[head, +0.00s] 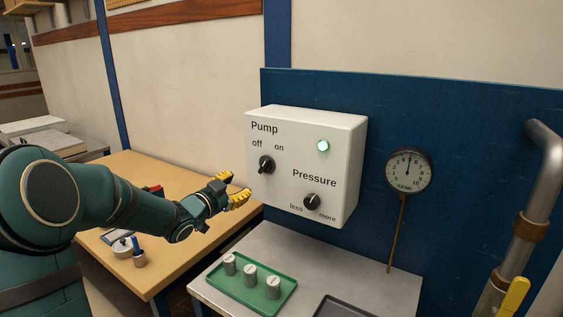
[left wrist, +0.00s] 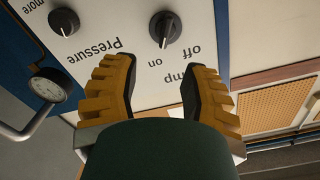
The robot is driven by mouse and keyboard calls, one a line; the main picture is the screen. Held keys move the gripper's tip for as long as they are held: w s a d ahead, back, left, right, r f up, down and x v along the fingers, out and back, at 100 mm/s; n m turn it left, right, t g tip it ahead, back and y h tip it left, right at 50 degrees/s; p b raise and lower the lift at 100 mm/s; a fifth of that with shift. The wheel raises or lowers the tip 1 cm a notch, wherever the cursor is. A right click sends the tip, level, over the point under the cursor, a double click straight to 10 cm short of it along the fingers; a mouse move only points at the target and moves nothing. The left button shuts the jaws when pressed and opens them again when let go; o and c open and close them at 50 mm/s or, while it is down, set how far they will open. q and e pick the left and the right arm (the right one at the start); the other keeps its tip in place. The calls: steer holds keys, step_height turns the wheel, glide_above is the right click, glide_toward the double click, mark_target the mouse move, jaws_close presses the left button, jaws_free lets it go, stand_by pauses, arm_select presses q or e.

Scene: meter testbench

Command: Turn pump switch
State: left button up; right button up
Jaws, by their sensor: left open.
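The pump switch is a black knob (head: 266,165) below the words "off" and "on" on the white control box (head: 340,170). It also shows upside down in the left wrist view (left wrist: 165,29), beyond my fingertips. I cannot tell for sure which word it points to. A round green lamp (head: 323,146) on the box looks lit. My left gripper (head: 240,185) has yellow fingers and is open and empty, left of and slightly below the knob, apart from it. In the left wrist view its fingers (left wrist: 160,68) are spread with a gap between them. My right gripper is not in view.
A pressure knob (head: 312,202) sits lower right on the box, a gauge (head: 407,170) to its right. A green tray (head: 257,294) with weights stands on the grey table below. A wooden table (head: 150,180) lies under my left arm. A pipe (head: 530,200) rises at right.

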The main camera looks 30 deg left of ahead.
mark_target(263, 164)
arm_select(q)
steer(key=w, duration=0.4)
steer(key=w+r, duration=0.1)
steer(key=w, duration=0.4)
steer(key=w+d, duration=0.1)
steer(key=w, duration=0.4)
steer(key=shift+r, duration=0.25)
steer(key=shift+s, duration=0.1)
jaws_close()
